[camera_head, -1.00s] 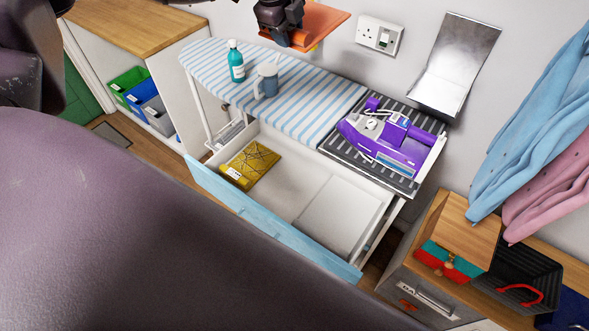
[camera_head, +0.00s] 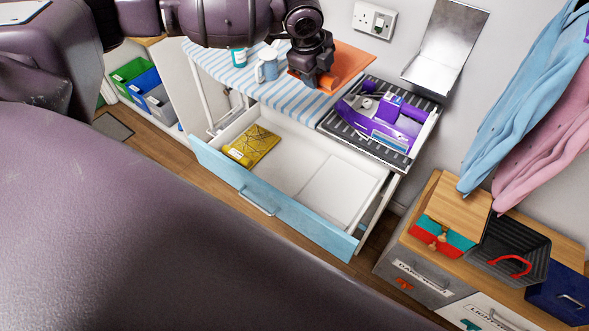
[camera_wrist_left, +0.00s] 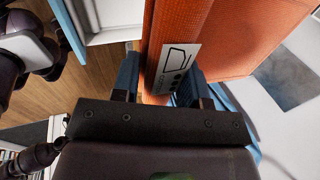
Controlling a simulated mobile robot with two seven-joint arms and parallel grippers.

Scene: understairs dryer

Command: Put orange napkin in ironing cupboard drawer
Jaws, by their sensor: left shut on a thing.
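The orange napkin (camera_head: 345,66) is in my left gripper (camera_head: 322,82), which is shut on its rolled or folded edge. The napkin is held above the right part of the striped ironing board, near the iron. In the left wrist view the napkin (camera_wrist_left: 240,35) fills the upper middle, with a white label between the fingers (camera_wrist_left: 160,85). The ironing cupboard drawer (camera_head: 300,190) is pulled open below and in front of the gripper. A yellow patterned packet (camera_head: 257,146) lies in its left part and a flat white panel (camera_head: 335,190) in its right. My right gripper is not in view.
A purple steam iron (camera_head: 385,120) rests on a ribbed dark tray right of the board. Shirts hang at right above a wooden-topped cabinet (camera_head: 455,215). The drawer's middle is bare.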

